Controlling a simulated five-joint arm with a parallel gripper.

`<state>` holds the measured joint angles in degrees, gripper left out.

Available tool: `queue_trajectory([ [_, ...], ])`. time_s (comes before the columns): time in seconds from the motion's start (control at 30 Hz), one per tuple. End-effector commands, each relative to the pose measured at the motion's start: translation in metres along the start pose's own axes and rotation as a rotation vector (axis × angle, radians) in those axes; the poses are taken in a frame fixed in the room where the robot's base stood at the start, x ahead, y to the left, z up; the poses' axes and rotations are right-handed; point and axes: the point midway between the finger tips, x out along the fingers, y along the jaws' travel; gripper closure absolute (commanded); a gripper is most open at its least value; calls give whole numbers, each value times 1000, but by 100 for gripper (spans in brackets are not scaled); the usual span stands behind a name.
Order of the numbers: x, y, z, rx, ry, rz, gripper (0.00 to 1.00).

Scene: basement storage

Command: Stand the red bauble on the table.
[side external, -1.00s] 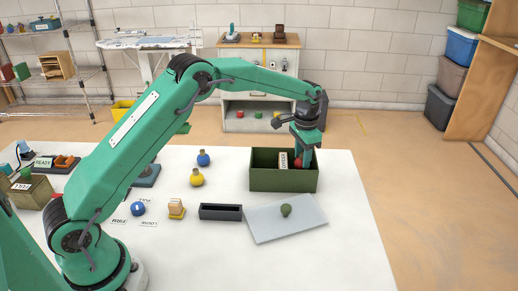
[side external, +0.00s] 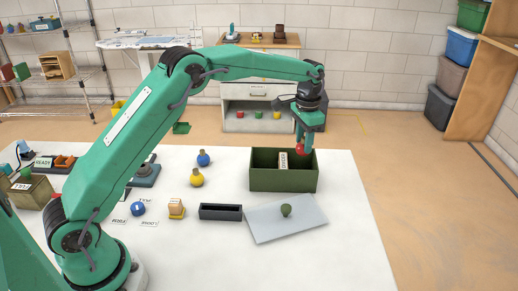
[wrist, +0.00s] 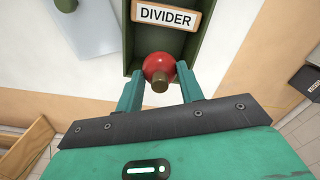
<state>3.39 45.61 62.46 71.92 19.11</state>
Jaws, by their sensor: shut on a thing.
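My gripper (side external: 301,147) is shut on the red bauble (side external: 302,150), above the right part of the open green box (side external: 283,182). In the wrist view the red bauble (wrist: 159,67) sits between the two teal fingers, with its brass-coloured cap toward the camera.
A label reading DIVIDER (wrist: 166,16) stands inside the box. A pale lid with a green knob (side external: 270,228) lies in front of the box. A dark slotted holder (side external: 220,212), a yellow bauble (side external: 196,178) and a blue bauble (side external: 203,158) stand to the left.

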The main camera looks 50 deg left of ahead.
Motion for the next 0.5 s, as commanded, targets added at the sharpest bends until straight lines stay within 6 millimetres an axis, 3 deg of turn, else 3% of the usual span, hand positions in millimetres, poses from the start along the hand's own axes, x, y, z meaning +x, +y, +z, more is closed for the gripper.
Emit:
queue_trajectory([
  [0.27, -1, -4, 6, -2, 0, 0, 84],
  [0.5, -5, -14, 31, -5, -1, 1, 84],
])
